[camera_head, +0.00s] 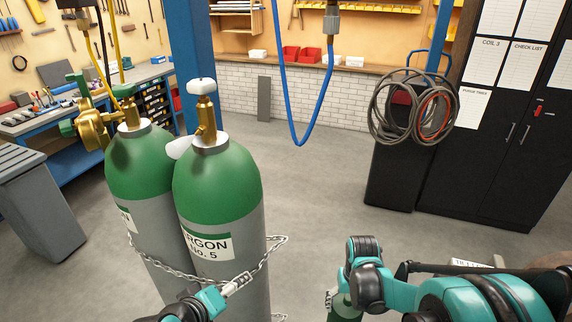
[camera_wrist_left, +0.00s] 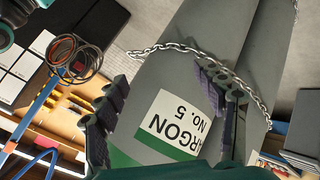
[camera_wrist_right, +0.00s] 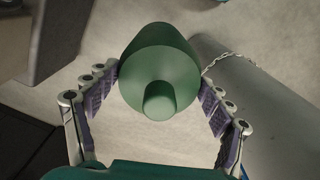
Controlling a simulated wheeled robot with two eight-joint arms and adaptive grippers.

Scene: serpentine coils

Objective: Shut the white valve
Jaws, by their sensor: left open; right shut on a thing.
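The white valve (camera_head: 201,86) is a white knob on a brass stem, on top of the green-and-grey cylinder (camera_head: 220,185) labelled ARGON No. 5. No gripper is on the knob. My left gripper (camera_wrist_left: 163,82) is open, its fingers spread in front of that cylinder's label (camera_wrist_left: 175,125); contact cannot be told. In the head view my left arm is low, near the chain. My right gripper (camera_wrist_right: 161,80) is shut on a green, round, bottle-shaped thing (camera_wrist_right: 160,58), which also shows at the bottom of the head view (camera_head: 345,312).
A second cylinder (camera_head: 138,165) with a brass valve (camera_head: 95,125) stands just left. A chain (camera_head: 190,277) goes around both. A blue hose (camera_head: 300,130) hangs behind. A workbench (camera_head: 75,130) is at left and a black cabinet (camera_head: 500,150) at right.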

